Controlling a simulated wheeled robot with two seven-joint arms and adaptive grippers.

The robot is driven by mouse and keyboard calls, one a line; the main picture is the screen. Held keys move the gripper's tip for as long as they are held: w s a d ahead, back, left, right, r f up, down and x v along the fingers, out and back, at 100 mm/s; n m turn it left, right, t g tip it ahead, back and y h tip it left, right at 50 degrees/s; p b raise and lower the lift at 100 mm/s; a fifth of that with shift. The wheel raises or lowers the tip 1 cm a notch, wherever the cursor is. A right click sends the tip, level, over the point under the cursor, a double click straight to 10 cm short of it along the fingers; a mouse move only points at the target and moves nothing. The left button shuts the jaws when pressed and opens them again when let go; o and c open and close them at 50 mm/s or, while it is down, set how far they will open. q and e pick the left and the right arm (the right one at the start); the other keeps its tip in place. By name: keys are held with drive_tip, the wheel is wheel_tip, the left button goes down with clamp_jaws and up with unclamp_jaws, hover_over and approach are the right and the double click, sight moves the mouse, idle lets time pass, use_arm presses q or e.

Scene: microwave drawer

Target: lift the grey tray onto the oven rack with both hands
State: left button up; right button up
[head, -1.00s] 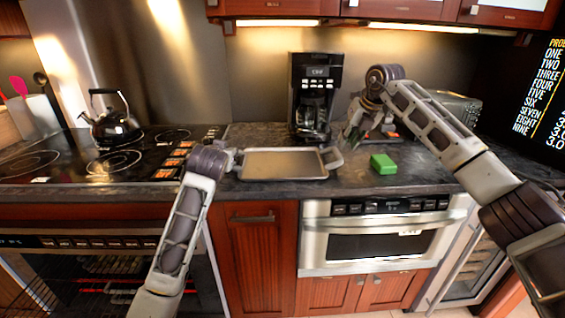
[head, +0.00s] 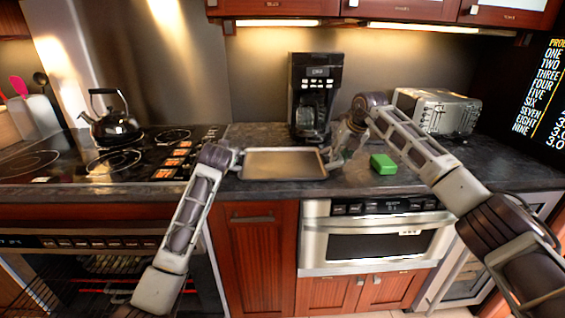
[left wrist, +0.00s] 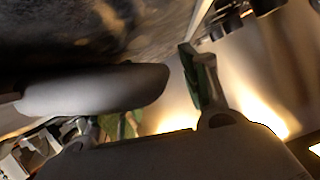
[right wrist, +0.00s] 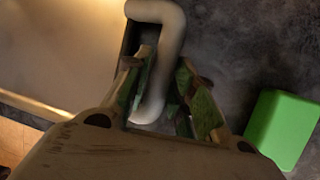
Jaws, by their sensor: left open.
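The grey tray (head: 283,164) lies flat on the dark counter, with a handle at each short end. My left gripper (head: 232,157) is at the tray's left end. In the left wrist view its fingers are apart, and a pale rounded bar (left wrist: 95,88), apparently the tray's left handle, partly hides one finger. My right gripper (head: 338,146) is at the tray's right end. In the right wrist view the right handle (right wrist: 167,50) passes between its two fingers, which lie close on both sides. I cannot tell whether they press on it.
A green block (head: 383,164) lies right of the tray. A coffee maker (head: 316,95) stands behind, a toaster (head: 437,111) at back right. A kettle (head: 113,125) stands on the stove (head: 60,160) at left.

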use_arm(q)
drive_tip(key=shift+w+f, duration=0.1)
drive_tip(key=shift+w, duration=0.2)
use_arm(e)
drive_tip(key=shift+w+f, duration=0.1)
drive_tip(key=shift+f, duration=0.15)
use_arm(q)
drive_tip(key=shift+c, duration=0.2)
use_arm(e)
drive_tip(key=shift+c, duration=0.3)
use_arm(q)
drive_tip(key=c, duration=0.5)
use_arm(e)
drive_tip(key=c, duration=0.5)
use_arm(q)
clamp_jaws()
use_arm(e)
clamp_jaws()
